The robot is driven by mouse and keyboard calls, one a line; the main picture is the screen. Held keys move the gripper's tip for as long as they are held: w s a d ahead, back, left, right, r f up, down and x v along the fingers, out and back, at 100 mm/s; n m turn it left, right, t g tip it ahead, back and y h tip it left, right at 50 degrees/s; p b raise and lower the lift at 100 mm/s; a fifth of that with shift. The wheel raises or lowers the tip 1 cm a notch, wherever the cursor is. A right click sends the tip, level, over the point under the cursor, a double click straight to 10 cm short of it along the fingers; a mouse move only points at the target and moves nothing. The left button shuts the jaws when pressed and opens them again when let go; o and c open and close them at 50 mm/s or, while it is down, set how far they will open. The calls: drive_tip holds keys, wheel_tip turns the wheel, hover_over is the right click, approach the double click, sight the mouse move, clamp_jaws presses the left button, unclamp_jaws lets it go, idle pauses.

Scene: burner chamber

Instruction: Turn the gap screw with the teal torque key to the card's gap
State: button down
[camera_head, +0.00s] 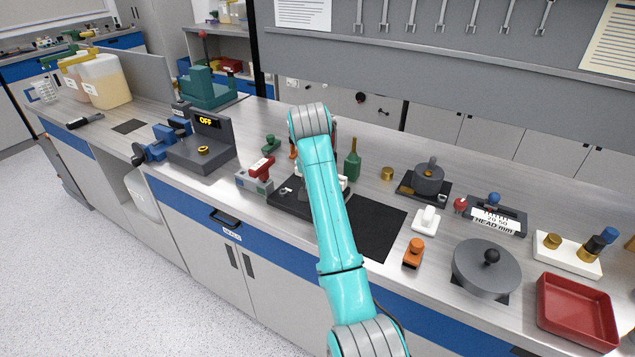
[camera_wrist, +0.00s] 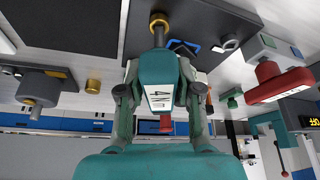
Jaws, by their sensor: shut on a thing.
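The teal torque key (camera_wrist: 158,70) shows in the wrist view with a white label reading 4 N. My gripper (camera_wrist: 160,93) is shut on it, one finger on each side. The key's grey shaft runs to the brass gap screw (camera_wrist: 159,19) on a dark fixture (camera_wrist: 215,20). The shaft tip overlaps the brass head; I cannot tell whether it is seated. In the head view my arm hides the gripper, the key and the screw, and the dark fixture (camera_head: 285,200) shows only in part. I cannot tell which posted sheet is the gap card.
A grey box with a red lever (camera_head: 262,167) stands left of the fixture. A green bottle-shaped object (camera_head: 352,166), a brass cylinder (camera_head: 387,173) and a dark round device (camera_head: 429,179) stand to the right. The black mat (camera_head: 378,228) is bare at its right part.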

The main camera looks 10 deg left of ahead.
drive_tip(key=shift+a+m+h, duration=0.1)
drive_tip(key=shift+m+h, duration=0.3)
drive_tip(key=shift+m, duration=0.6)
drive_tip(key=shift+m+h, duration=0.4)
drive_tip(key=shift+m, duration=0.6)
drive_tip(key=shift+a+m, duration=0.1)
drive_tip(key=shift+m, duration=0.5)
drive_tip(key=shift+n, duration=0.3)
drive_tip(key=shift+r, duration=1.55)
